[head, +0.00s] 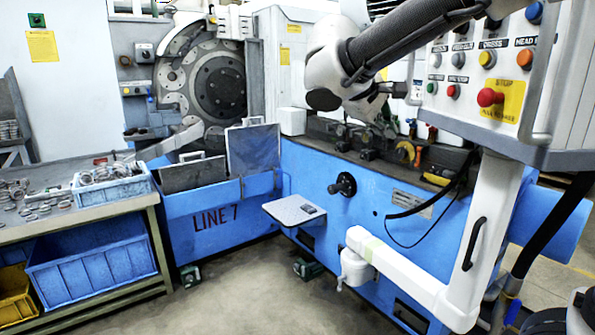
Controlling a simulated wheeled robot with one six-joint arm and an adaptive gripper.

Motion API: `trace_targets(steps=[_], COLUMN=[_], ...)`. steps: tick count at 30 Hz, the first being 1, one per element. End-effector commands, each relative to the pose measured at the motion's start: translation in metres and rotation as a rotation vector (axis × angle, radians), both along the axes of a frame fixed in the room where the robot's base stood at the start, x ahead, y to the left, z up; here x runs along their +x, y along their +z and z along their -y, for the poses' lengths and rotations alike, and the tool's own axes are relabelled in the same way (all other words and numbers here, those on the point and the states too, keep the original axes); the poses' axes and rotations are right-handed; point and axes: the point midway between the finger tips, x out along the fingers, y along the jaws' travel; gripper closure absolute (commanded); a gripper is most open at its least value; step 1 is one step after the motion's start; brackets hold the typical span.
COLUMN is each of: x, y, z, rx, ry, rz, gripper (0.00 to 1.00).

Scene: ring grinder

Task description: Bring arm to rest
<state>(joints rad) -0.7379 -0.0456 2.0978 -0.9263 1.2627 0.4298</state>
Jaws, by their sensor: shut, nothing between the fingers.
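My arm, white with dark joint caps, shows at the top centre in front of the blue grinder (360,205). My gripper (388,103) is a small dark shape at the arm's end, to the right of the white wrist. It is shut and empty. It appears in front of the grinder's upper works, left of the control panel (458,70); its exact distance from them cannot be told. The fingertips are small and partly blend with the dark machine parts behind.
A work table (85,225) with loose rings and a blue bin (112,187) stands at the left. A larger blue crate (92,262) sits below it. A grey shelf (293,210) juts from the grinder.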

Motion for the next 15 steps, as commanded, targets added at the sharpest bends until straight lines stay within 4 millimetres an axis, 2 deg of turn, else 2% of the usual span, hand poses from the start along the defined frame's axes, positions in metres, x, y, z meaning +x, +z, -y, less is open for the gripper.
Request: trace_targets(steps=[5, 8, 12, 15], x=[-0.041, -0.075, -0.142, -0.188], y=[-0.044, -0.069, -0.103, -0.119], z=[0.028, 0.053, 0.094, 0.117], rx=[0.129, 0.248, 0.516, 0.724], ry=[0.000, -0.027, -0.121, -0.227], rz=[-0.171, -0.253, -0.308, -0.258], gripper=[1.00, 1.00, 1.00, 1.00])
